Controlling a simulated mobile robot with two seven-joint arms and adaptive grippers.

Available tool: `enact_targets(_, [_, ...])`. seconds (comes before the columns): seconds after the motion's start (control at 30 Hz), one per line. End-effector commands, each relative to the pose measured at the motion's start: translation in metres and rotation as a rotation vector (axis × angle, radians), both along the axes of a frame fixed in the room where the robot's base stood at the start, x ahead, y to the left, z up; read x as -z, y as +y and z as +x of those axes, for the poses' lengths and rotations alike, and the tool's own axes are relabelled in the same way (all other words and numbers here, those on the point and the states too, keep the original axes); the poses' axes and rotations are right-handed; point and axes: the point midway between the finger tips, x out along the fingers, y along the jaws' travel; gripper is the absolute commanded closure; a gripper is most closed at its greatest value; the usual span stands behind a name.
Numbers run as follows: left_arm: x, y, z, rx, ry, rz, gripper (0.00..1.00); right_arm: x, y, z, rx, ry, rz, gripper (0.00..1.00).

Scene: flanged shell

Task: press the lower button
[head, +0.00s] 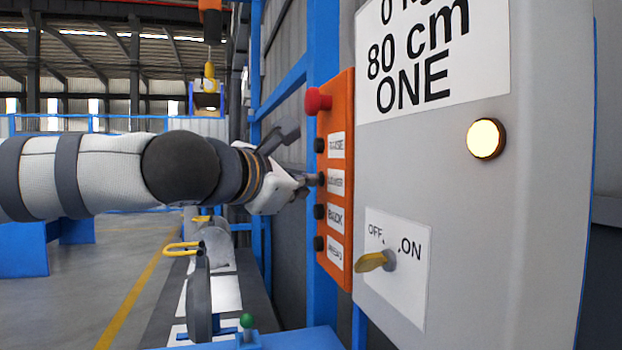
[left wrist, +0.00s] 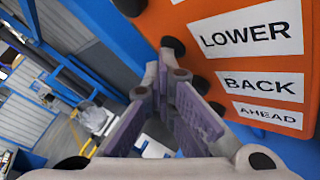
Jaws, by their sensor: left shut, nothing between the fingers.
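An orange button panel (head: 341,105) carries a column of black buttons with white labels. The LOWER label (head: 336,182) is second from the top, and it also shows large in the left wrist view (left wrist: 246,34). The lower button (left wrist: 173,45) is black and sits to the left of that label. My left gripper (head: 312,180) is shut and empty, its tips at the lower button's height. In the left wrist view the gripper tips (left wrist: 168,66) are right at this button; I cannot tell whether they touch it. The right gripper is not in view.
A red mushroom button (head: 317,101) tops the panel. The BACK button (head: 319,211) and AHEAD button (head: 319,243) are close below. A grey cabinet (head: 450,190) with a lit lamp (head: 486,139) and a yellow OFF/ON switch (head: 373,261) stands at right. Open floor lies at left.

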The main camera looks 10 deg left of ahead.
Motion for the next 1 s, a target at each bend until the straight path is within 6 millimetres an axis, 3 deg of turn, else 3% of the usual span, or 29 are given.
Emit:
enact_targets(0.57, [0.0002,-0.0110,0.0007,0.014,-0.002,0.002,1.00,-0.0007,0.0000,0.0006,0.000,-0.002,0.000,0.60])
enact_targets(1.0, [-0.0021,-0.0056,-0.0041,0.015,-0.005,0.003,1.00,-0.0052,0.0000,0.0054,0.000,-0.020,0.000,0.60])
